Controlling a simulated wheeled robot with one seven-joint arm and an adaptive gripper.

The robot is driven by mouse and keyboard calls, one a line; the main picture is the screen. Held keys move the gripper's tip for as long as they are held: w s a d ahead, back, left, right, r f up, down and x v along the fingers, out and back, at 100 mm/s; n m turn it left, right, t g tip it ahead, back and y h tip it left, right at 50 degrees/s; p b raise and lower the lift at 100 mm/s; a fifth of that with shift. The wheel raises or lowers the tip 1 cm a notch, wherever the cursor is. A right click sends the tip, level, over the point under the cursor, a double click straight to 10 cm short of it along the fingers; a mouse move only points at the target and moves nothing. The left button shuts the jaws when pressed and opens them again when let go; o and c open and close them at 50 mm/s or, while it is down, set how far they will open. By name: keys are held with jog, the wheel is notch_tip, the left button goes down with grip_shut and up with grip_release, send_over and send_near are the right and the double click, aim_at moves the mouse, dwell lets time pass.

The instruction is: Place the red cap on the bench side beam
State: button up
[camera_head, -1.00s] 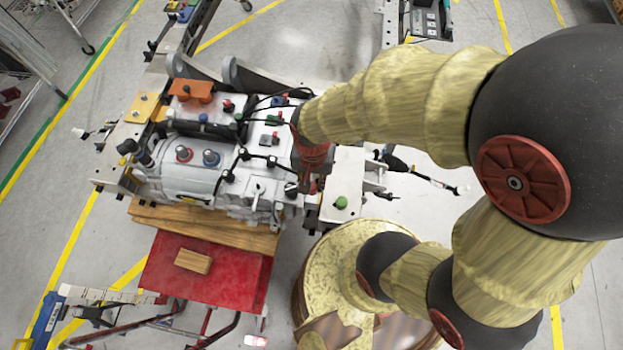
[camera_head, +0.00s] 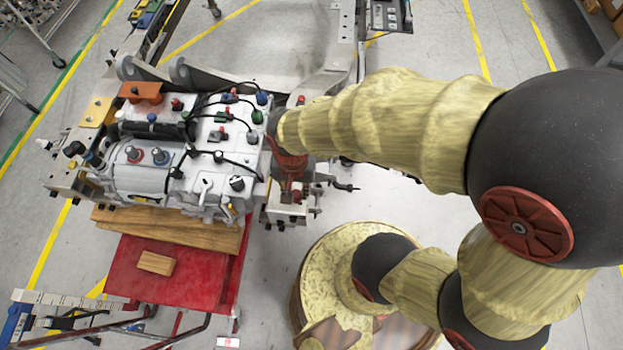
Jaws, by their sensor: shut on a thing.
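My gripper (camera_head: 294,190) points down over the side beam (camera_head: 274,210), a pale metal piece at the right of the grey gearbox-like unit. Its reddish-brown fingers are shut, with a small red piece, the red cap (camera_head: 297,196), at their tips. The cap is largely hidden by the fingers, and I cannot tell whether it touches the beam. The arm and gripper cover part of the beam's top.
The grey unit (camera_head: 150,180) carries several coloured caps and black cables. Another red cap (camera_head: 301,100) sits at its upper right. A red cart (camera_head: 185,275) with wood blocks stands in front.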

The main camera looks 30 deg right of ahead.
jog(key=shift+w+d, duration=0.1)
jog(key=shift+d, duration=0.1)
jog(key=w+d+f, duration=0.1)
jog(key=w+f, duration=0.2)
jog(key=w, duration=0.1)
jog(key=w+d+f+b, duration=0.1)
jog(key=w+f, duration=0.2)
jog(key=w, duration=0.1)
jog(key=w+d+f, duration=0.2)
jog(key=w+f, duration=0.1)
jog(key=w, duration=0.1)
jog(key=shift+b, duration=0.4)
jog(key=shift+w+d+f, duration=0.1)
jog(key=shift+w+f, duration=0.35)
jog(key=shift+f, duration=0.1)
jog(key=shift+f+b, duration=0.35)
jog(key=shift+f, duration=1.1)
jog(key=shift+f, duration=0.15)
jog(key=o, duration=0.7)
